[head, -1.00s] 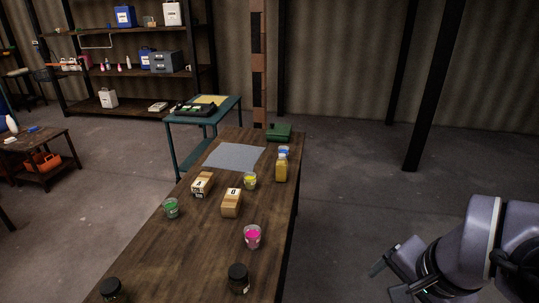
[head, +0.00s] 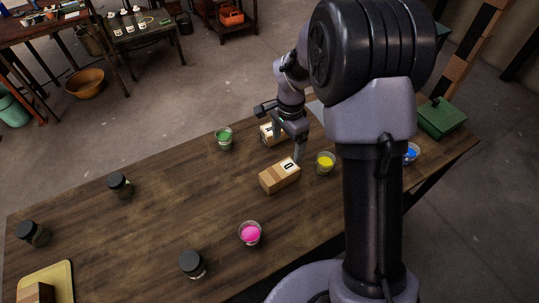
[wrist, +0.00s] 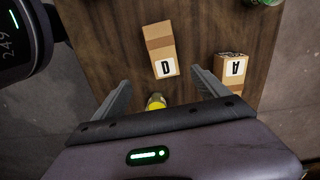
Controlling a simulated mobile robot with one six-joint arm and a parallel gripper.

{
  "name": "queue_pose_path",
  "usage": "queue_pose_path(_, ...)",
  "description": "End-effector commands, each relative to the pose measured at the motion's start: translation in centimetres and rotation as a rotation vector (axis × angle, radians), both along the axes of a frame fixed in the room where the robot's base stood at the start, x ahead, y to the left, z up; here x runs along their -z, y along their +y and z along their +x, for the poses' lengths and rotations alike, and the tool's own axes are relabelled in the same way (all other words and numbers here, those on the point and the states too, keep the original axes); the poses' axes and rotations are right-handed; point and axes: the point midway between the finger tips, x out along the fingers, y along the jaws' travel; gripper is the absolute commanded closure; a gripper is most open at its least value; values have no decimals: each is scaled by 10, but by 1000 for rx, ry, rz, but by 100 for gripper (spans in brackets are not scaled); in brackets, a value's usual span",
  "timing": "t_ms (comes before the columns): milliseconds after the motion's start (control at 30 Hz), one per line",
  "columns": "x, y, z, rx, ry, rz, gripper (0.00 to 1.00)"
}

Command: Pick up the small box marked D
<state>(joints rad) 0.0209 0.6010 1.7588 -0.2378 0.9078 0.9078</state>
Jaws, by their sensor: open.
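The small box marked D (head: 279,178) is a tan cardboard box with a white label, lying on the wooden table. It also shows in the wrist view (wrist: 159,42), ahead of the fingertips and roughly centred between them. My gripper (head: 282,133) is above the table, by the far side of box D and close to the box marked A (head: 268,137). In the wrist view my gripper (wrist: 160,77) has its two fingers wide apart with nothing held. Box A (wrist: 232,68) lies right of the right finger there. Part of box A is hidden behind my gripper in the head view.
Open jars of yellow (head: 325,163), green (head: 224,138), pink (head: 250,233) and blue (head: 411,153) stand around the boxes. Dark-lidded jars (head: 192,264) and a yellow tray (head: 50,280) are nearer or left.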

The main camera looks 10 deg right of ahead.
Motion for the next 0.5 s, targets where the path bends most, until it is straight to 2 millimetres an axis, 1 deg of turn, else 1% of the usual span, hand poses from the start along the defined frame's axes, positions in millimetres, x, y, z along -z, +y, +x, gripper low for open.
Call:
queue_pose_path(67,8,0,0,5,5,-1,15)
queue_pose_path(133,26,0,0,5,7,-1,15)
queue_pose_path(300,80,1,0,5,8,-1,15)
queue_pose_path(400,106,1,0,4,6,-1,15)
queue_pose_path(500,121,1,0,3,5,-1,15)
